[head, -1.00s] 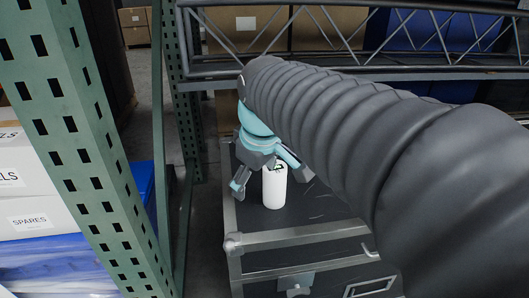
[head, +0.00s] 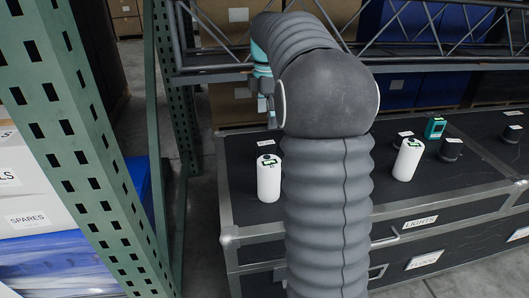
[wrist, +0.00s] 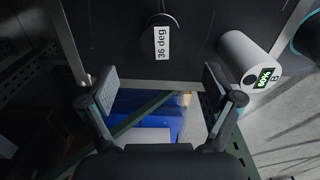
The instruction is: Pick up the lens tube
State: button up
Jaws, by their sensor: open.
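In the wrist view, a dark round piece with a white "36 deg" label (wrist: 160,24), which looks like a lens tube, is on the black case top, beyond my fingertips. My gripper (wrist: 158,86) is open and empty, apart from it. In the head view my gripper (head: 264,98) is partly hidden behind my arm, above the far left of the case. Other small dark pieces with white labels stand on the right of the case, one at its middle right (head: 451,149) and one at the far right (head: 512,133).
A white cylinder with a green display (head: 268,179) stands at the case's left; one also shows in the wrist view (wrist: 247,60). A second white cylinder (head: 408,159) and a teal device (head: 435,127) are farther right. A green rack post (head: 85,140) and a grey truss (head: 420,62) bound the case (head: 235,205).

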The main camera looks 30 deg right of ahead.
aim_at(266, 152)
notch_tip(266, 152, down, 12)
jog(key=shift+s+a+f+b, duration=0.1)
jog(key=shift+f+b, duration=0.05)
jog(key=shift+b, duration=0.4)
jog(key=shift+c, duration=0.2)
jog(key=c, duration=1.4)
